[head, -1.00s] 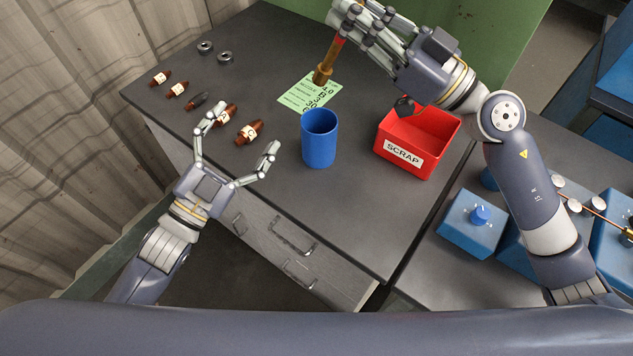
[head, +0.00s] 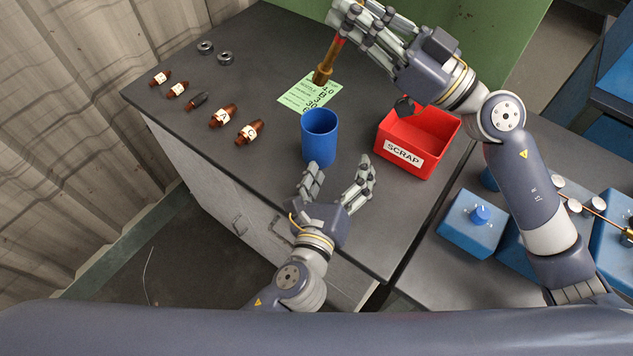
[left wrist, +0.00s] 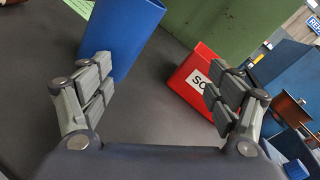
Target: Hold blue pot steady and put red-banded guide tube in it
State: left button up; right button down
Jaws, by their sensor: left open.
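The blue pot (head: 319,140) stands upright on the dark worktop, and its side shows in the left wrist view (left wrist: 122,38). My left gripper (head: 338,170) is open and empty just in front of the pot, toward its right side. In the left wrist view the pot is beyond the left finger, not between the fingers (left wrist: 160,92). My right gripper (head: 348,22) is shut on the brownish guide tube (head: 325,68), which has a red band near the fingers. The tube hangs slightly tilted above the green card, behind the pot and apart from it. Its upper end is partly hidden by the fingers.
The red scrap bin (head: 404,150) stands right of the pot, close to my left gripper. Several copper nozzles (head: 222,116) and two dark rings (head: 206,47) lie at the left. A green card (head: 308,94) lies behind the pot. Blue boxes (head: 468,226) stand on the lower right bench.

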aim_at(320, 125)
pick_arm(q)
jog(key=a+y, duration=0.1)
jog(key=s+a+m+t+y, duration=0.1)
jog(key=a+m+y, duration=0.1)
jog(key=shift+s+f, duration=0.3)
jog(key=shift+f, duration=0.05)
jog(key=shift+s+a+r+m+t+y, duration=0.1)
jog(key=shift+s+a+m+t+y, duration=0.35)
jog(key=shift+a+y, duration=0.25)
jog(key=shift+w+r, duration=0.1)
jog(key=shift+w, duration=0.45)
jog(key=w, duration=1.1)
jog(key=shift+d, duration=0.2)
jog(key=c, duration=1.2)
